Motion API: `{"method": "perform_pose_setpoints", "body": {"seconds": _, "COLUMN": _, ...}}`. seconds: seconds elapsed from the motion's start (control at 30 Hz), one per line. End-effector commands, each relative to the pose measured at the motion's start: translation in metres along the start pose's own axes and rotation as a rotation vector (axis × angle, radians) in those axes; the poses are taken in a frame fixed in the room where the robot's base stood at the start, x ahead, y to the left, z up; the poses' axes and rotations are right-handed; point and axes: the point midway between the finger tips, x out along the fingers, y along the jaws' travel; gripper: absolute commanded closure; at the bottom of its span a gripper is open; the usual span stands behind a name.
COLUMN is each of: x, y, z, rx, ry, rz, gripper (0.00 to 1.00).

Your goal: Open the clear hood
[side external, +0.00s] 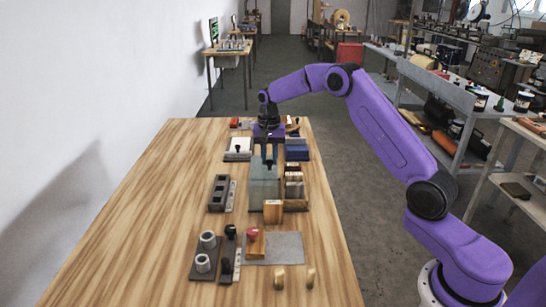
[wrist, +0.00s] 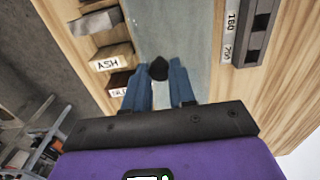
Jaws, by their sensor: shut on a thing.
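The clear hood (side external: 264,186) is a see-through grey-green box near the middle of the wooden table. Its pale top fills the upper middle of the wrist view (wrist: 165,28). A small black knob (wrist: 159,69) stands on the hood. My gripper (side external: 267,158) is above the far part of the hood, pointing down. In the wrist view its two blue fingers (wrist: 159,82) are on either side of the knob, shut on it. Whether the hood is lifted at all I cannot tell. What lies beneath it is not clear.
A wooden rack with labelled blocks, one marked ASH (wrist: 112,58), stands close on the hood's right in the side view. A dark slotted block (side external: 219,193) is on its left. A wooden block (side external: 272,211) stands just in front. The table's left side is bare.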

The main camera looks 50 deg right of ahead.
Motion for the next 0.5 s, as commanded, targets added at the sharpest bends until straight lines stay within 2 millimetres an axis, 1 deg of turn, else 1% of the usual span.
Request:
{"method": "perform_pose_setpoints", "body": {"seconds": 0.07, "x": -0.0019, "y": -0.0035, "z": -0.0008, "rx": -0.002, "ry": 0.008, "rz": -0.010, "gripper": 1.00}}
{"method": "perform_pose_setpoints", "body": {"seconds": 0.1, "x": -0.0019, "y": -0.0037, "z": -0.0008, "rx": -0.002, "ry": 0.009, "rz": -0.011, "gripper": 0.72}}
{"method": "perform_pose_setpoints", "body": {"seconds": 0.17, "x": -0.0019, "y": -0.0038, "z": -0.0007, "rx": -0.002, "ry": 0.009, "rz": -0.011, "gripper": 0.53}}
{"method": "perform_pose_setpoints", "body": {"seconds": 0.2, "x": -0.0017, "y": -0.0036, "z": -0.0005, "rx": -0.002, "ry": 0.008, "rz": -0.010, "gripper": 0.50}}
{"method": "perform_pose_setpoints", "body": {"seconds": 0.5, "x": -0.0023, "y": -0.0022, "z": -0.0003, "rx": -0.001, "ry": 0.005, "rz": -0.007, "gripper": 0.50}}
